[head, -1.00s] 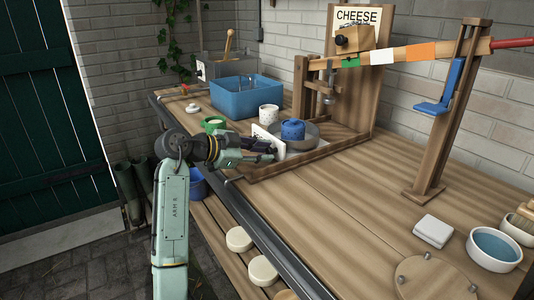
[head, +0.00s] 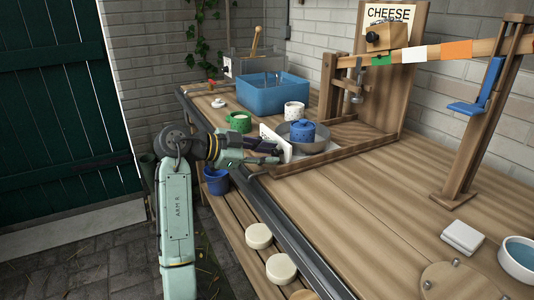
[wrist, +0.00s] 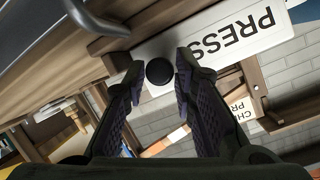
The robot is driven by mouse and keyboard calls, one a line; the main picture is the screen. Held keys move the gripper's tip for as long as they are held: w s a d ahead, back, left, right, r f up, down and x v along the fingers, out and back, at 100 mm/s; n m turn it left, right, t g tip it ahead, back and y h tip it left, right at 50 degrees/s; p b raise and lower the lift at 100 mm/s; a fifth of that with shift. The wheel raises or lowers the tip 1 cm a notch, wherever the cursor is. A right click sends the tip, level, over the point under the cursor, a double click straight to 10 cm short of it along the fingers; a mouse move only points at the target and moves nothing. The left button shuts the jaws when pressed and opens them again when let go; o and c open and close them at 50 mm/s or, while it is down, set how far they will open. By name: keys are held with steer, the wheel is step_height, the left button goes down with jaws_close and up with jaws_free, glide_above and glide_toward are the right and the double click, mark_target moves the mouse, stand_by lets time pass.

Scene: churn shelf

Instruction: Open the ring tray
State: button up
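My gripper (head: 272,154) is at the front edge of the workbench, beside an upright white plate (head: 271,138). In the wrist view, the gripper (wrist: 160,68) is open, with one finger on each side of a round black knob (wrist: 159,71). The knob is on the white plate, which reads PRESS (wrist: 232,38). A small gap seems to show beside the knob; contact is unclear. Behind the plate, a grey round pan (head: 284,131) holds a blue lidded pot (head: 302,132) on the press base. No part is clearly recognisable as the ring tray.
The wooden press (head: 398,85) stands behind, with its long lever post (head: 484,130) at right. White cheese rounds (head: 258,236) sit on the lower shelf.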

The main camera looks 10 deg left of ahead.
steer(key=shift+o, duration=0.3)
steer(key=v, duration=1.2)
